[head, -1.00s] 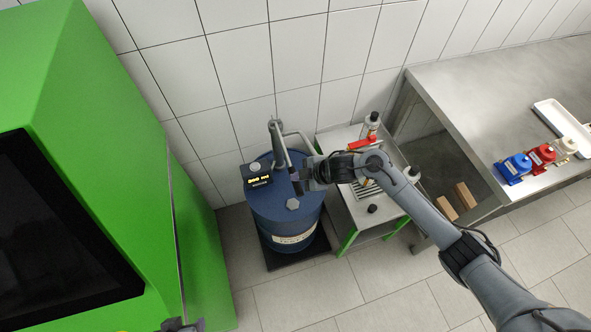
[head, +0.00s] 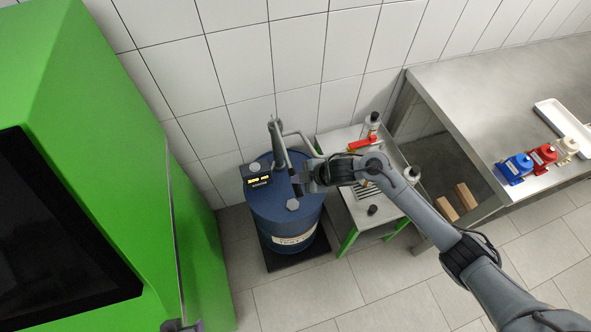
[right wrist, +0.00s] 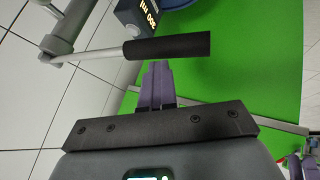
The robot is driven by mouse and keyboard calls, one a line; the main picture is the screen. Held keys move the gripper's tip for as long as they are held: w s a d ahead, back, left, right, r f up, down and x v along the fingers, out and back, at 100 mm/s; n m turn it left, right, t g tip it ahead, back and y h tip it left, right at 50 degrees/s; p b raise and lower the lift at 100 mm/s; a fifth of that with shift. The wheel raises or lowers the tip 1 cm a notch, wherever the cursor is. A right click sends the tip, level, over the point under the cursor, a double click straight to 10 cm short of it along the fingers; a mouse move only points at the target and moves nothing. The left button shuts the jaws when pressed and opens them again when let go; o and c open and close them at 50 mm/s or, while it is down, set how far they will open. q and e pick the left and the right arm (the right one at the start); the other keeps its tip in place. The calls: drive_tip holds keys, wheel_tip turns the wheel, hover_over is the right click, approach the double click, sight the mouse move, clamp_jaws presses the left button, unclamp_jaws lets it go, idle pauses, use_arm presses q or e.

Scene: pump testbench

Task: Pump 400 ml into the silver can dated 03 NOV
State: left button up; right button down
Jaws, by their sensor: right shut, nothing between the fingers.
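A blue drum (head: 284,216) with a hand pump on top stands left of a small stand. A small display (head: 257,180) on the drum has yellow digits; in the right wrist view the display (right wrist: 146,14) appears to read 300 ml. The pump lever's black grip (right wrist: 168,46) lies just beyond my right gripper (right wrist: 159,68). My right gripper is shut and empty, its fingertips at or very near the grip; I cannot tell whether they touch. In the head view, my right gripper (head: 300,178) is over the drum. I cannot make out a silver can or its date. My left gripper (head: 182,325) barely shows at the bottom edge.
A small stand (head: 346,138) with bottles and a red-handled part is partly hidden by my right arm. On the steel bench (head: 470,90) at right are blue (head: 515,168), red (head: 541,156) and white (head: 566,149) containers and a white tray (head: 560,118). A green cabinet (head: 90,60) fills the left.

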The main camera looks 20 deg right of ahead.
drive_tip(key=shift+s+f+b, duration=0.15)
drive_tip(key=shift+f+b, duration=0.45)
drive_tip(key=shift+f, duration=0.55)
idle(0.8)
drive_tip(key=shift+r, duration=0.1)
idle(0.5)
drive_tip(key=shift+r+p, duration=0.8)
drive_tip(key=shift+p, duration=0.05)
drive_tip(key=shift+r+p, duration=0.75)
drive_tip(key=shift+r, duration=0.05)
drive_tip(key=shift+w+r+p, duration=0.2)
drive_tip(key=shift+r+p, duration=0.9)
drive_tip(key=shift+w+r+p, duration=0.2)
drive_tip(key=shift+r+p, duration=0.85)
drive_tip(key=shift+r, duration=0.05)
drive_tip(key=shift+w+r+p, duration=0.1)
drive_tip(key=shift+r+p, duration=1.1)
drive_tip(key=shift+r, duration=0.1)
